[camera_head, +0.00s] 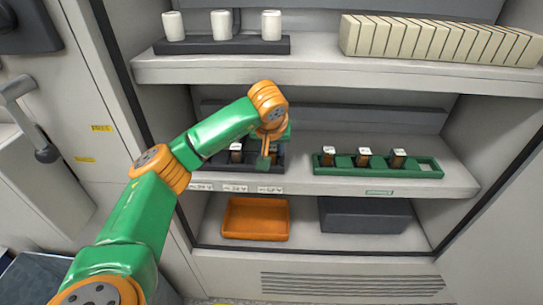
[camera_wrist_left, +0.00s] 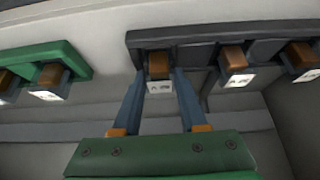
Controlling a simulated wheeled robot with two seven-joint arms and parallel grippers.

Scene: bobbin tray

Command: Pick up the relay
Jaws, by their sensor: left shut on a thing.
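My left gripper (camera_head: 264,160) reaches into the middle shelf at the right end of a dark tray. In the left wrist view, its two blue-grey fingers (camera_wrist_left: 159,84) are closed around a relay (camera_wrist_left: 159,67) with a brown body and a white label. The relay still appears to sit in its slot at the end of the dark tray (camera_wrist_left: 195,37). In the head view the gripper mostly hides it. Two other relays stand in the same tray in the wrist view, a near one (camera_wrist_left: 234,62) and a farther one (camera_wrist_left: 302,58). My right gripper is not in view.
A green tray (camera_head: 323,170) with three similar relays stands to the right on the same shelf. The shelf above holds white bobbins (camera_head: 221,25) and a row of cream blocks (camera_head: 440,40). Below are an orange bin (camera_head: 255,237) and a dark grey box (camera_head: 365,215).

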